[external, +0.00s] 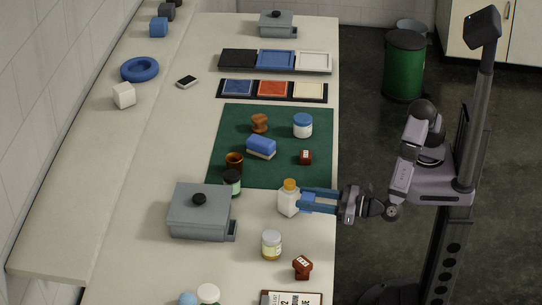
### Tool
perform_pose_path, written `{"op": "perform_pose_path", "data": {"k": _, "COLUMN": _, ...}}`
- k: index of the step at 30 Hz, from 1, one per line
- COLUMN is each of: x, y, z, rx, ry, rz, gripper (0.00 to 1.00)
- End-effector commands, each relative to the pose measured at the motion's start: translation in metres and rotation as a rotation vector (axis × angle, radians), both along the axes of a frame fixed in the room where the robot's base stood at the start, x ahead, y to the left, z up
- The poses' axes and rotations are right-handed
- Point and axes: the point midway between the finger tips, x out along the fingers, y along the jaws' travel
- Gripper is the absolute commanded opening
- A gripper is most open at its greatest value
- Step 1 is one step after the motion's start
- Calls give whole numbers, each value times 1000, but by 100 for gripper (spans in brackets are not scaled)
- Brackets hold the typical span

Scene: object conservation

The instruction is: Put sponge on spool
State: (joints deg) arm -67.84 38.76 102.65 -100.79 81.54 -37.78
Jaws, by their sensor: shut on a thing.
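The sponge (261,147), blue on top and pale below, lies on the green mat (288,172). A brown, waisted object that looks like the spool (260,123) stands just behind it on the same mat, apart from it. My gripper (303,202) reaches in from the right, over the table's right edge, low beside the mat's front edge. Its blue fingers are shut on the white bottle with an orange cap (288,202), which is upright. The fingertips are small here, and I cannot tell whether the bottle is off the table.
On the mat are a blue-lidded jar (303,126), a small red-brown block (305,157) and a brown cup (234,161). A dark-lidded jar (232,184) and a grey lidded box (199,213) stand left of the bottle.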

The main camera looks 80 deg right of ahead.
Motion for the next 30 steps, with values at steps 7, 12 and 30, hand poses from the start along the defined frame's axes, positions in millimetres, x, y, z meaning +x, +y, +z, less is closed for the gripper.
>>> {"op": "perform_pose_path", "data": {"k": 7, "x": 0, "y": 0, "z": 55, "rx": 7, "ry": -2, "rz": 0, "gripper": 17}}
{"op": "perform_pose_path", "data": {"k": 12, "x": 0, "y": 0, "z": 87, "rx": 5, "ry": -2, "rz": 0, "gripper": 17}}
{"op": "perform_pose_path", "data": {"k": 30, "x": 130, "y": -144, "z": 78, "rx": 24, "ry": 2, "rz": -213, "gripper": 17}}
